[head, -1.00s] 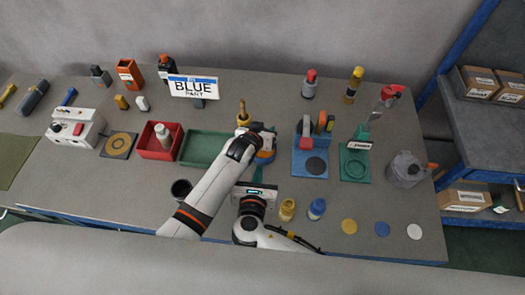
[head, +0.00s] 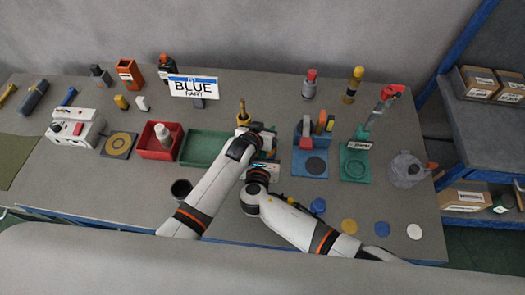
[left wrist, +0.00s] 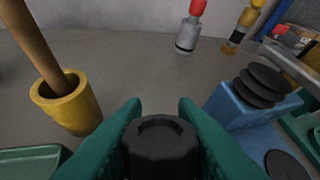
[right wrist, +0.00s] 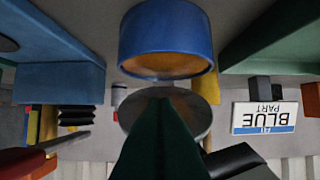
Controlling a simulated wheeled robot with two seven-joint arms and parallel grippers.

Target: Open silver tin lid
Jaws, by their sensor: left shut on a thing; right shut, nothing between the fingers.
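My left gripper (head: 265,142) reaches over the green tray's right end. In the left wrist view its fingers (left wrist: 160,104) are shut on a round black knob-like piece (left wrist: 160,150). My right gripper (right wrist: 165,98) is shut and empty. In the right wrist view, which is upside down, its tip is close to a silver round disc (right wrist: 195,108), possibly the tin lid. Beside the disc is a blue cylinder (right wrist: 165,38) with a tan face. I cannot tell whether disc and cylinder touch, or whether the tip touches the disc. My arms hide this spot in the head view.
A yellow cup (left wrist: 68,105) with a wooden handle stands near my left gripper. The blue stand (head: 311,163) and green stand (head: 355,166) are to the right. A grey canister (head: 408,168) stands farther right. A red bin (head: 160,150) is left of the green tray (head: 205,148).

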